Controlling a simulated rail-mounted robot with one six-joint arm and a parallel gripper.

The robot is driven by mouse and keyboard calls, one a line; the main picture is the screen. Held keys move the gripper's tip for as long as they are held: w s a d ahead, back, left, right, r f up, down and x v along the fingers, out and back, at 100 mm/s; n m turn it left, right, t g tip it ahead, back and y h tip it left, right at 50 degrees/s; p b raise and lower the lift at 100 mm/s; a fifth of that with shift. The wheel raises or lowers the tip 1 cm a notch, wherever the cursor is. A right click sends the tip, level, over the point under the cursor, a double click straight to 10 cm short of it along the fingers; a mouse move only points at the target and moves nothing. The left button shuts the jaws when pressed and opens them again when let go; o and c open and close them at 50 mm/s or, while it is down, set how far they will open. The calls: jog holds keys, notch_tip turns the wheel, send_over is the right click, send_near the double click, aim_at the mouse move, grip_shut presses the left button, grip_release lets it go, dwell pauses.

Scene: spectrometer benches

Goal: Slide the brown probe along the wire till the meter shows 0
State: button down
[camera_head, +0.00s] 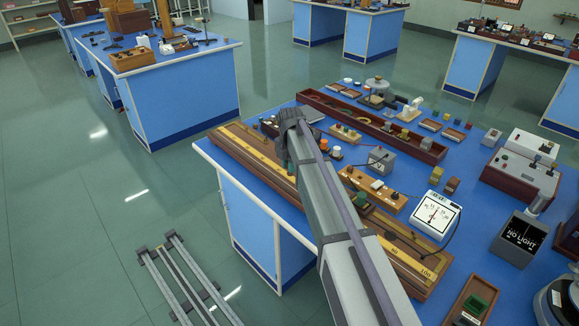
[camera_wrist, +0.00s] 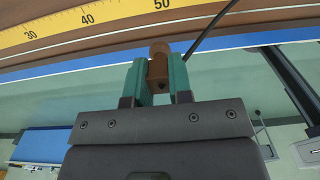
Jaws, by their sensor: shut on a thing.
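My gripper (camera_wrist: 160,82) has its two teal fingers shut on the brown probe (camera_wrist: 158,65). The probe stands between the fingertips at the scale's edge, near the 50 mark, with a dark cable leading off to the upper right. In the head view my gripper (camera_head: 283,158) is over the wooden wire board (camera_head: 405,262), and the arm hides the probe and the middle of the board. I cannot tell whether the probe touches the wire. The white meter (camera_head: 436,214) faces up on the bench; its needle is near the middle, but the exact reading is too small to tell.
The yellow scale (camera_wrist: 95,18) runs along the board. Behind it stand a grey box (camera_head: 381,160), a wooden key board (camera_head: 372,188) and a long brown tray (camera_head: 425,150). A black box marked "NO LIGHT" (camera_head: 519,240) is at the right.

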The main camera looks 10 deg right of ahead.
jog(key=shift+s+d, duration=0.3)
jog(key=shift+s, duration=0.05)
jog(key=shift+f+b, duration=0.35)
jog(key=shift+b, duration=0.1)
notch_tip(320, 180, down, 5)
jog(key=b, duration=0.5)
jog(key=shift+f, duration=0.15)
dwell(1.0)
jog(key=shift+w, duration=0.15)
dwell(2.7)
jog(key=shift+w+a, duration=0.95)
jog(key=shift+w, duration=0.55)
jog(key=shift+w+a, duration=0.95)
jog(key=shift+w, duration=0.6)
jog(key=shift+w+a, duration=0.95)
jog(key=shift+w, duration=0.55)
